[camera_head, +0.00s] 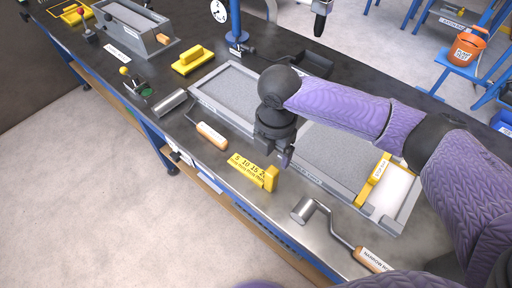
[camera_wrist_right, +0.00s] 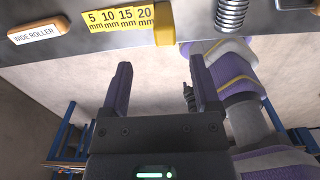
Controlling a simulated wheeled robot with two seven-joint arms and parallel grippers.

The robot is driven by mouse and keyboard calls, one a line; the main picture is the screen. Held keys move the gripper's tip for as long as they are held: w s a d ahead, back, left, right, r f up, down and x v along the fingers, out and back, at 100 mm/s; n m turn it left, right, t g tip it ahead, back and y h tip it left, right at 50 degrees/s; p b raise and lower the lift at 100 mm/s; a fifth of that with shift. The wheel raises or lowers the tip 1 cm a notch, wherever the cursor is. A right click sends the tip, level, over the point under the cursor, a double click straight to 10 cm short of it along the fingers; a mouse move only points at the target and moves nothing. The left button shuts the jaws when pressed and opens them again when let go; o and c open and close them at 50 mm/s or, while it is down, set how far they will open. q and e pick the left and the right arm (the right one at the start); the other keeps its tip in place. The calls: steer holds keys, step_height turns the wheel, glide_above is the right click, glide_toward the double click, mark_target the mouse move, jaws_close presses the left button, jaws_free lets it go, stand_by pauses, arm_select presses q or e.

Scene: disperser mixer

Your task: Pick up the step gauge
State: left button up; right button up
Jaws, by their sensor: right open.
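The step gauge (camera_head: 254,171) is a yellow strip marked with rising numbers, with a raised yellow block at its right end. It lies on the dark bench near its front edge. In the right wrist view the gauge (camera_wrist_right: 122,18) shows at the top, with marks 5, 10, 15 and 20 mm. My right gripper (camera_head: 283,160) is above and just behind the gauge's right end in the head view. In the right wrist view its two fingers (camera_wrist_right: 158,88) are apart with nothing between them, and the gauge lies beyond their tips. My left gripper is not in view.
A wide roller (camera_head: 208,132) lies left of the gauge and a narrow roller (camera_head: 318,217) lies right of it. A long grey tray (camera_head: 237,117) with a yellow-framed piece (camera_head: 373,178) lies behind. The bench front edge is close to the gauge.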

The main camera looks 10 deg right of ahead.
mark_target(273, 171)
steer(key=f+b, duration=0.1)
steer(key=f, duration=0.2)
steer(key=f+b, duration=0.1)
steer(key=f, duration=0.2)
steer(key=f+b, duration=0.2)
steer(key=f, duration=0.1)
steer(key=shift+s+d+f, duration=0.1)
steer(key=shift+s+f, duration=0.1)
steer(key=shift+s, duration=0.15)
steer(key=shift+f, duration=0.3)
steer(key=shift+r, duration=0.15)
steer(key=shift+c, duration=0.2)
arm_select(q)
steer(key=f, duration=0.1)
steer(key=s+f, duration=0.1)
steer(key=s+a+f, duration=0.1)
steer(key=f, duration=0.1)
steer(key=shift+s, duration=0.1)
arm_select(e)
jaws_close()
